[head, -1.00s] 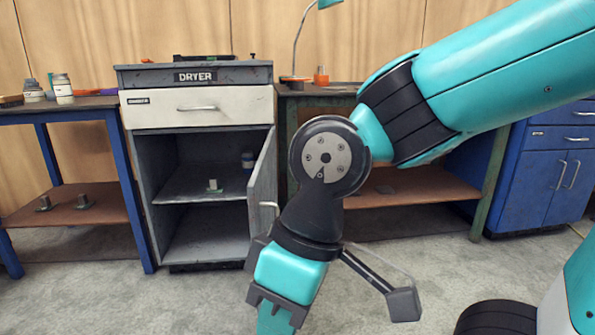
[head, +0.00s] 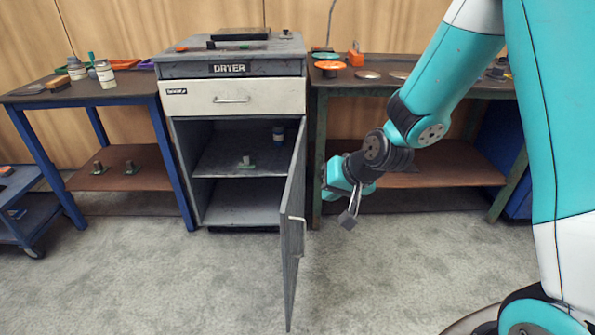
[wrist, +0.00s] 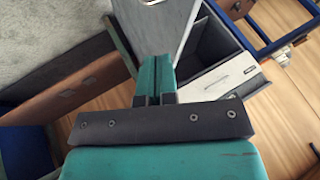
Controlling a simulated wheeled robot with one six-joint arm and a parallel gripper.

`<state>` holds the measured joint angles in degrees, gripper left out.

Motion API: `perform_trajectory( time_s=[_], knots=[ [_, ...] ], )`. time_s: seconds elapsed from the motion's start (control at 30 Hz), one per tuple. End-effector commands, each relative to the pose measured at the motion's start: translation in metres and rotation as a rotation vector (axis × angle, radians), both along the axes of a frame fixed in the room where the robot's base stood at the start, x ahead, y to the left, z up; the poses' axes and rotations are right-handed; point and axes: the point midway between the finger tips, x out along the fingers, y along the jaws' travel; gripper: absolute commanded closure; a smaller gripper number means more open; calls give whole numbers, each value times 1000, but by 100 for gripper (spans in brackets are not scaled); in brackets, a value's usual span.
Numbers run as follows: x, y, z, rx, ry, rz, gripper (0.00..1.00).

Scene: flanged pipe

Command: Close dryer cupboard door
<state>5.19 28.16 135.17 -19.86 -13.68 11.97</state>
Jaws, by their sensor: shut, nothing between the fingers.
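The dryer cupboard (head: 186,180) is grey with a white drawer on top and the label DRYER. Its door (head: 291,240) is hinged on the right and stands open, sticking out toward me, with a pale handle (head: 300,222) on its outer face. My gripper (head: 328,187) is to the right of the door, on its outer side, apparently clear of it. In the wrist view my gripper (wrist: 155,70) has its teal fingers together with nothing between them. The grey door panel (wrist: 160,28) shows just beyond the fingertips there, with its handle at the top edge.
A workbench (head: 415,88) with a lower shelf stands right of the cupboard, behind my arm. A blue-legged table (head: 120,98) with jars stands at the left. The floor in front is clear.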

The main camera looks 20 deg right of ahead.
Motion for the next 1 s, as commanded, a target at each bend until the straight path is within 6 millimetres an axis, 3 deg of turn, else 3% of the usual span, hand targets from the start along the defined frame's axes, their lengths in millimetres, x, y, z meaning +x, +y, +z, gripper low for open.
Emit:
perform_trajectory(
  time_s=[0.07, 0.27, 0.7, 1.0],
  knots=[
    [5, -9, 5, 2, -6, -36, 100],
    [15, -10, -12, 2, -15, -56, 100],
    [63, 14, -83, 2, -14, -52, 100],
    [79, 46, -79, 1, -18, -51, 100]
  ],
)
